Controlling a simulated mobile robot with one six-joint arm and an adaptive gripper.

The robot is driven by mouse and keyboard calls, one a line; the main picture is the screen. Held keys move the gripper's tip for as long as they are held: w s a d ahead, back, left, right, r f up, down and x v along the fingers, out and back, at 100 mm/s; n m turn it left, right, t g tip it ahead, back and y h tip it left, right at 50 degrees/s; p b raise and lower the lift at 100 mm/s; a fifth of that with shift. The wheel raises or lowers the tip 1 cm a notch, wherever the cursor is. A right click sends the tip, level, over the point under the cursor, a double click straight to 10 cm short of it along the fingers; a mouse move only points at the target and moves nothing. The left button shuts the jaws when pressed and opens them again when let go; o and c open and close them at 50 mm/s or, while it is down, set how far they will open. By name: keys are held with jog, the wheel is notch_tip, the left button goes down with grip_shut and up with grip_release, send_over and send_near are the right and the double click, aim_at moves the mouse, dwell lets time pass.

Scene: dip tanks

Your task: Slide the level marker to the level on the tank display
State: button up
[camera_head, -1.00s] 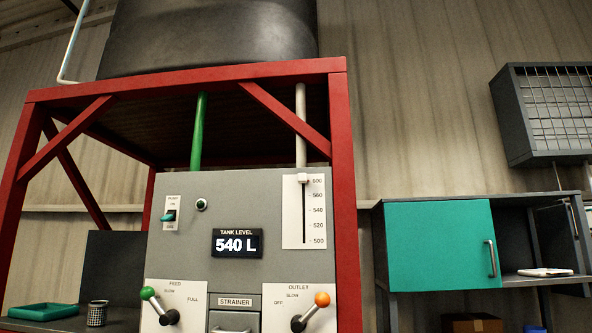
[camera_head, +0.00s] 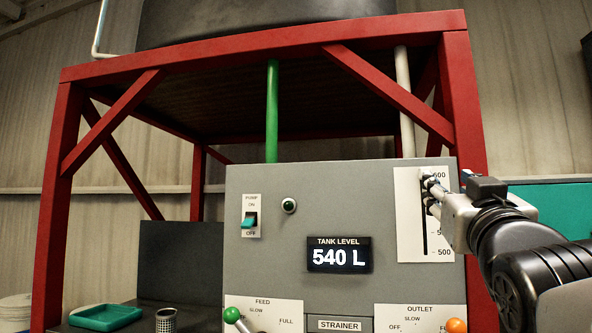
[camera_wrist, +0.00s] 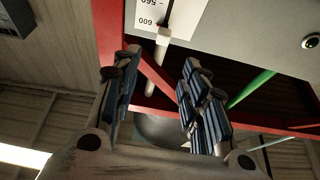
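The tank display (camera_head: 339,255) on the grey panel reads 540 L. The level scale is a white plate (camera_head: 411,218) with a dark vertical slot, marked 600 at the top and 500 at the bottom. My gripper (camera_head: 430,191) is in front of the upper scale. In the wrist view its fingers (camera_wrist: 160,62) are apart, with the marker beyond the gap and nothing visibly held.
The panel also has a pump switch (camera_head: 250,220), a green feed lever knob (camera_head: 231,315) and an orange outlet knob (camera_head: 456,326). A red frame (camera_head: 467,120) surrounds the panel. A teal tray (camera_head: 106,317) lies at lower left.

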jog(key=p+x, duration=0.4)
jog(key=x, duration=0.9)
jog(key=shift+w, duration=0.2)
jog(key=shift+a+f, duration=0.1)
jog(key=shift+c, duration=0.4)
grip_shut()
